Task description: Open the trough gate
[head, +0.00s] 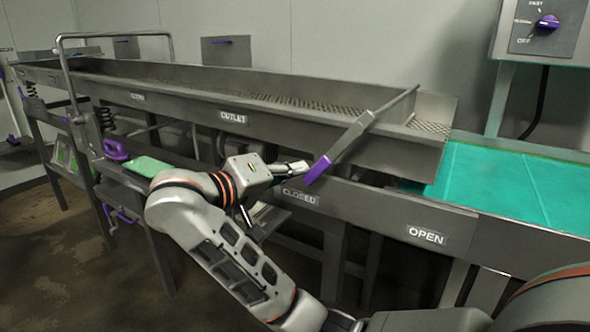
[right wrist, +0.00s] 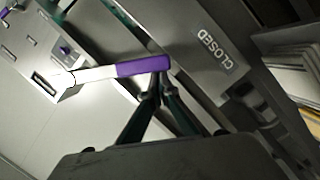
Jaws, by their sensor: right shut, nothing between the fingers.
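The trough gate lever is a grey bar (head: 355,133) slanting across the trough's outlet end, with a purple grip (head: 318,170) at its lower end. The grip lies just above the CLOSED label (head: 299,196); the OPEN label (head: 426,235) is farther right on the rail. My right gripper (head: 304,167) is shut and empty, with its tips just left of the purple grip. In the right wrist view its fingertips (right wrist: 160,82) meet at the lower edge of the purple grip (right wrist: 143,65); I cannot tell whether they touch. My left gripper is not in view.
The long metal trough (head: 270,85) runs across the back. A green conveyor belt (head: 510,180) lies at its right end. A control box with a purple knob (head: 547,22) is at upper right. A green pad (head: 152,167) lies left of my right arm.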

